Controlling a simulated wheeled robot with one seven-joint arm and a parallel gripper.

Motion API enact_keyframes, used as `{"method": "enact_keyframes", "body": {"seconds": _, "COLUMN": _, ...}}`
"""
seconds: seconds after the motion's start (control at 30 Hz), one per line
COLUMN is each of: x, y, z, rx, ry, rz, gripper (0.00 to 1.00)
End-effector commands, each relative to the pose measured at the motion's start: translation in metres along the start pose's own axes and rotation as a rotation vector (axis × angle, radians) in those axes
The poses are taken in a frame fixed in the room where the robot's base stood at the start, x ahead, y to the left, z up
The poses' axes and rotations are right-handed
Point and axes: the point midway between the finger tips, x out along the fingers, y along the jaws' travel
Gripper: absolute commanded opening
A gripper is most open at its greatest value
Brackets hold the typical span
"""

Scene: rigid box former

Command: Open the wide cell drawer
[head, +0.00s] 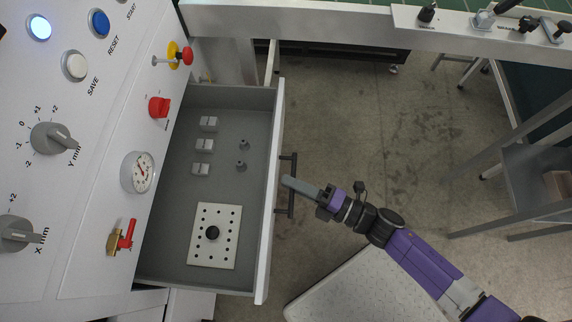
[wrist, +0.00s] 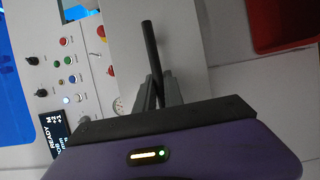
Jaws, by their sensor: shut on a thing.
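The wide drawer (head: 255,125) stands pulled out from the machine in the head view, with its inside showing. Its dark bar handle (head: 293,165) sits on the white front panel (head: 269,220). My gripper (head: 288,182) is at the handle's middle, its fingers shut on the bar. In the wrist view the fingers (wrist: 158,95) close around the dark handle (wrist: 150,50), with the pale drawer front behind. The fingertips' far side is hidden by the handle and the steep angle.
Inside the drawer are several small grey blocks (head: 204,145), two dark knobs (head: 242,154) and a white perforated plate (head: 214,235). The control panel (head: 95,120) with knobs and a gauge (head: 138,172) is at left. Open floor (head: 370,120) lies right of the drawer; a metal frame (head: 500,180) stands beyond.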

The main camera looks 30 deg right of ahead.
Motion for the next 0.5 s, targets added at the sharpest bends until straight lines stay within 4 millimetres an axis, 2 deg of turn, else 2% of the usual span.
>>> {"method": "enact_keyframes", "body": {"seconds": 0.27, "x": -0.0004, "y": -0.0009, "z": 0.0010, "rx": 0.000, "ry": -0.002, "rz": -0.002, "gripper": 0.00}}
{"method": "enact_keyframes", "body": {"seconds": 0.3, "x": -0.0004, "y": -0.0009, "z": 0.0010, "rx": 0.000, "ry": -0.003, "rz": -0.002, "gripper": 0.20}}
{"method": "enact_keyframes", "body": {"seconds": 0.37, "x": -0.0003, "y": -0.0009, "z": 0.0009, "rx": 0.000, "ry": -0.002, "rz": -0.002, "gripper": 0.32}}
{"method": "enact_keyframes", "body": {"seconds": 0.5, "x": -0.0001, "y": -0.0005, "z": 0.0005, "rx": 0.000, "ry": -0.001, "rz": -0.001, "gripper": 0.34}}
